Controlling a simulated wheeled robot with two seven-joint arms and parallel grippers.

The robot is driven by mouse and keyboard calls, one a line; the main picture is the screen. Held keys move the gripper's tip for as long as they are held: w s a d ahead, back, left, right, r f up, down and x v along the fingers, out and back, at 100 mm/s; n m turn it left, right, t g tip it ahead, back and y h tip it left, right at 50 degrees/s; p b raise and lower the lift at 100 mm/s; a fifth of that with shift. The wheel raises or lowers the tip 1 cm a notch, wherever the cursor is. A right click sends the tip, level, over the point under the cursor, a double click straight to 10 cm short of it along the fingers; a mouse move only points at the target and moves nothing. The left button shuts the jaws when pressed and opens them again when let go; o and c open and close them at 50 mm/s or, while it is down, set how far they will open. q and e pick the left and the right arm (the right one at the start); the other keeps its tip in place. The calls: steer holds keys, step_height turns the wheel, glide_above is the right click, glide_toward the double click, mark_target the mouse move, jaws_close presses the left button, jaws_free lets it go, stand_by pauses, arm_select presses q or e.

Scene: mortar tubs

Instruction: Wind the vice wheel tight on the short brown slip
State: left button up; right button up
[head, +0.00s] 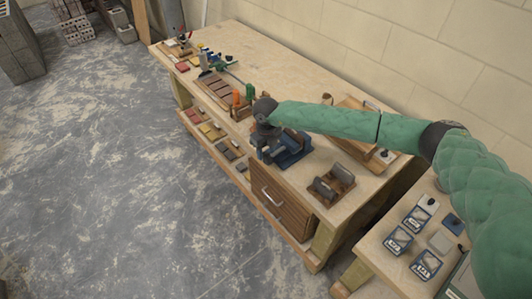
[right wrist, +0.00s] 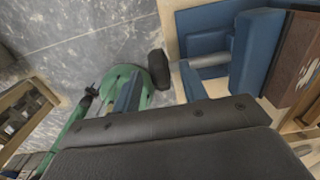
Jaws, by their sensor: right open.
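The blue vice (head: 290,155) stands on the front edge of the bench. In the right wrist view its blue jaw (right wrist: 246,52) and grey screw (right wrist: 210,61) show. A dark wheel (right wrist: 158,68), seen nearly edge-on, sits at the screw's outer end. A brown piece (right wrist: 296,60), apparently the slip, is beside the jaw; I cannot tell whether it is gripped. My right gripper (head: 262,124) is at the vice's outer end. Its open fingers (right wrist: 161,88) are on either side of the wheel, with no clear contact. My left gripper is out of view.
A wooden rack (head: 332,184) stands right of the vice. A tray of brown pieces (head: 214,88) and orange and green items lie to the left. A drawer unit (head: 280,203) is below the vice. A second table (head: 386,262) is at the right. The floor in front is clear.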

mark_target(266, 153)
steer(key=shift+f+p, duration=0.45)
steer(key=shift+f, duration=1.1)
jaws_close()
